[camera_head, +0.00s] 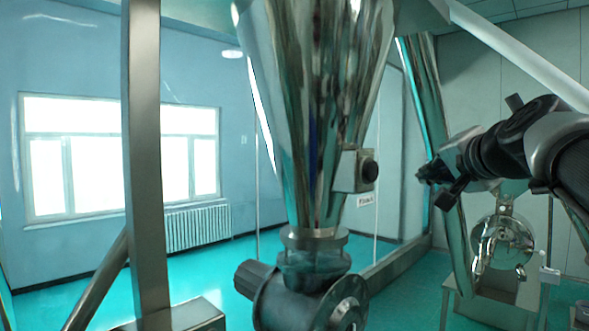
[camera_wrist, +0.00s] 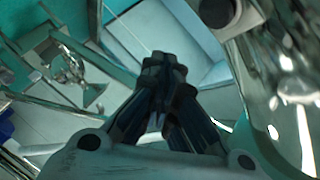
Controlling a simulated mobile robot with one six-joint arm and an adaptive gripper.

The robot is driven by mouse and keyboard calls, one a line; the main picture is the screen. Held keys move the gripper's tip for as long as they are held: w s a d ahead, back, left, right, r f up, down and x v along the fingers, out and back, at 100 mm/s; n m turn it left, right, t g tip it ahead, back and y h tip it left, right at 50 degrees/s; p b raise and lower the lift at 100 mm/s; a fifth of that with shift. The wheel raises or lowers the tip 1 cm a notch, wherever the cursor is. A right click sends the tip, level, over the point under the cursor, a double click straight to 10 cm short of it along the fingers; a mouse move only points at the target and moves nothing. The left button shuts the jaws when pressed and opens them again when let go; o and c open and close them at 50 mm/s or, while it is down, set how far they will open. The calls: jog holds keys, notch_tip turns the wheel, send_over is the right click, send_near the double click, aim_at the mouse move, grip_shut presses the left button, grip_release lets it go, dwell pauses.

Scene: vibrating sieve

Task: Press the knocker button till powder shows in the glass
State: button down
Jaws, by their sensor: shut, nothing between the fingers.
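The knocker is a small grey box (camera_head: 349,170) on the right side of the shiny steel hopper cone (camera_head: 318,95). Its round black button (camera_head: 370,171) faces right. Part of the knocker also shows at the top edge of the wrist view (camera_wrist: 217,10). My gripper (camera_head: 424,178) is right of the button, apart from it, at about the same height in the picture. Its fingers (camera_wrist: 163,68) are shut and empty. Below the hopper flange is a short, greenish see-through-looking section (camera_head: 315,262), perhaps the glass; I cannot make out powder in it.
A dark rotary valve or motor unit (camera_head: 308,303) sits under the hopper. A steel post (camera_head: 146,150) stands at the left. A slanted steel pipe (camera_head: 424,95) runs behind my gripper. A round steel machine (camera_head: 502,243) stands on a table at the right. The floor behind is open.

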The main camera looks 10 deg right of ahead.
aim_at(372, 171)
jog(key=w+a+p, duration=0.4)
jog(key=w, duration=0.2)
jog(key=shift+a, duration=0.4)
dwell(1.2)
jog(key=shift+w+a+p, duration=0.3)
jog(key=shift+w, duration=0.05)
jog(key=shift+w+a+p, duration=0.55)
jog(key=shift+w+p, duration=0.1)
jog(key=shift+p, duration=0.15)
dwell(1.1)
jog(key=shift+s+d, duration=0.1)
jog(key=shift+s+d+b, duration=0.65)
jog(key=shift+s+b, duration=0.15)
jog(key=shift+b, duration=0.35)
